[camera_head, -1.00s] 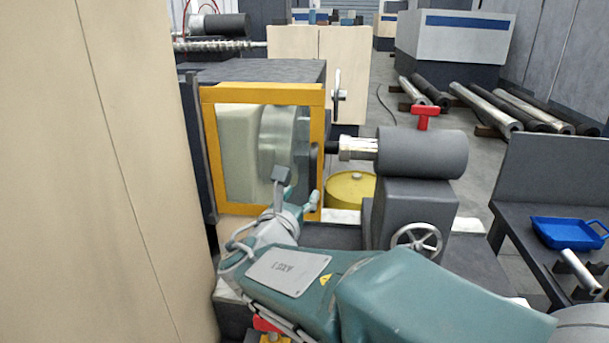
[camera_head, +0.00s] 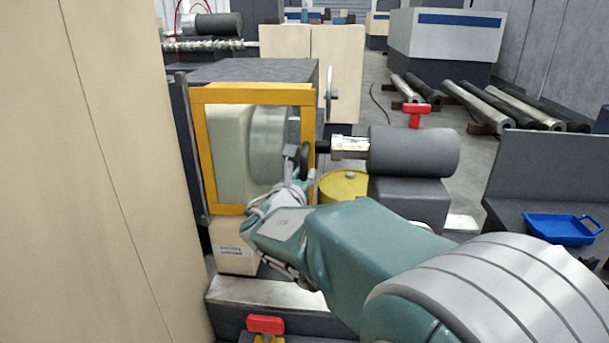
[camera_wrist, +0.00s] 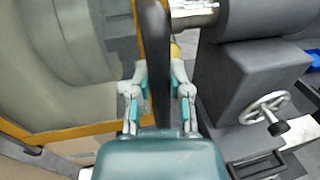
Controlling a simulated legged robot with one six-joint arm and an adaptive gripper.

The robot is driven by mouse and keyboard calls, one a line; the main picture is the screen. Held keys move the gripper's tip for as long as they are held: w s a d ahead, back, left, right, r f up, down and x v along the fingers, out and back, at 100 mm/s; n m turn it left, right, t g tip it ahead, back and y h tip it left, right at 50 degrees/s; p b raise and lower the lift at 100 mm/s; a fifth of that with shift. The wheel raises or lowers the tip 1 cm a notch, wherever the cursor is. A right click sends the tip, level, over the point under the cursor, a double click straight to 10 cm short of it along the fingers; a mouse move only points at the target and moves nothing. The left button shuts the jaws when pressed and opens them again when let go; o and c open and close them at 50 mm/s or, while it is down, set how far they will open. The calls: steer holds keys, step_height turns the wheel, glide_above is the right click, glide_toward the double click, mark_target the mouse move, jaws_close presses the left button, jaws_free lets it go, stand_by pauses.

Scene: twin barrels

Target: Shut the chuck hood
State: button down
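The chuck hood (camera_head: 257,95) is a yellow frame with a clear window, on an upright grey rod at its left. It stands in front of the pale chuck (camera_head: 268,145), which shows through the window; whether it sits fully against the machine I cannot tell. A dark handle (camera_head: 305,160) is on its right edge. My gripper (camera_head: 294,165) is at that edge. In the wrist view, my gripper (camera_wrist: 158,72) has its fingers apart, one on each side of the dark upright handle (camera_wrist: 157,50). Whether the fingertips touch it is unclear.
A beige wall panel (camera_head: 90,180) is close on the left. A yellow drum (camera_head: 343,186) stands behind.

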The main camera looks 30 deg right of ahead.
steer(key=shift+v, duration=0.8)
steer(key=c, duration=0.6)
jaws_free()
steer(key=shift+a, duration=0.1)
steer(key=shift+o, duration=0.2)
steer(key=v, duration=1.2)
steer(key=shift+w, duration=0.1)
